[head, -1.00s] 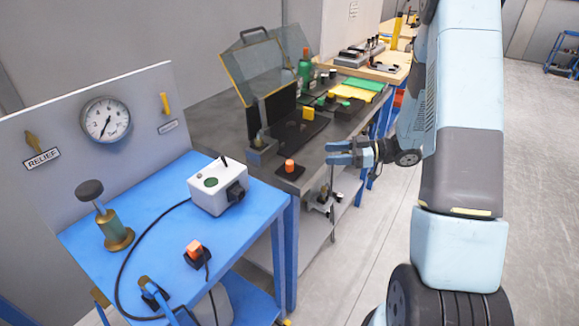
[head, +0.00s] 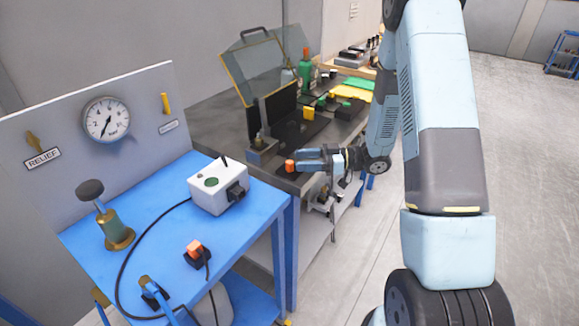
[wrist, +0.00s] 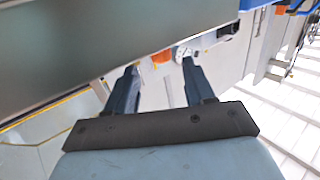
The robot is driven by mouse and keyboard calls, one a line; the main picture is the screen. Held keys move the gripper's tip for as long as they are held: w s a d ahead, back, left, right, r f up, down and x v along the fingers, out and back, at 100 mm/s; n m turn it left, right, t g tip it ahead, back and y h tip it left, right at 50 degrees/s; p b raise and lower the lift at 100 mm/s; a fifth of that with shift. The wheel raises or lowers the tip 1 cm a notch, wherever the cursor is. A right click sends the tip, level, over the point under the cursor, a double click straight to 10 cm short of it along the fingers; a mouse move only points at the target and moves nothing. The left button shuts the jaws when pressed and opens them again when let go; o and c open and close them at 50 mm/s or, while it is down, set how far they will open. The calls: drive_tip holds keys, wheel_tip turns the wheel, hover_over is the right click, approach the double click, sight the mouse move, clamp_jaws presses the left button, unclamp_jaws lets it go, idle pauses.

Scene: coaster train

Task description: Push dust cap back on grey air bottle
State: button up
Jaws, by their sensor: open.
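I cannot pick out the dust cap for certain. A dull grey bottle-like shape (head: 287,77) stands beside a green bottle (head: 305,72) at the back of the grey bench, too small to tell whether it is the air bottle. My gripper (head: 303,160) is open at the near edge of the grey bench, its fingers pointing left. An orange-topped piece on a black base (head: 290,166) is right at the fingertips; I cannot tell if they touch. In the wrist view nothing is seen held between the open fingers (wrist: 160,70); an orange piece (wrist: 161,57) shows beyond them.
The blue table (head: 165,235) carries a white box (head: 217,190), a brass-based pump (head: 116,235), an orange switch (head: 195,247) and a black cable. A gauge (head: 106,119) is on its panel. A large grey surface (wrist: 90,50) crosses the wrist view closely. Floor at right is clear.

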sight(290, 161)
drive_tip(key=shift+a+f, duration=0.15)
drive_tip(key=shift+a, duration=1)
drive_tip(key=shift+a+f, duration=0.1)
drive_tip(key=shift+a, duration=1.05)
clamp_jaws()
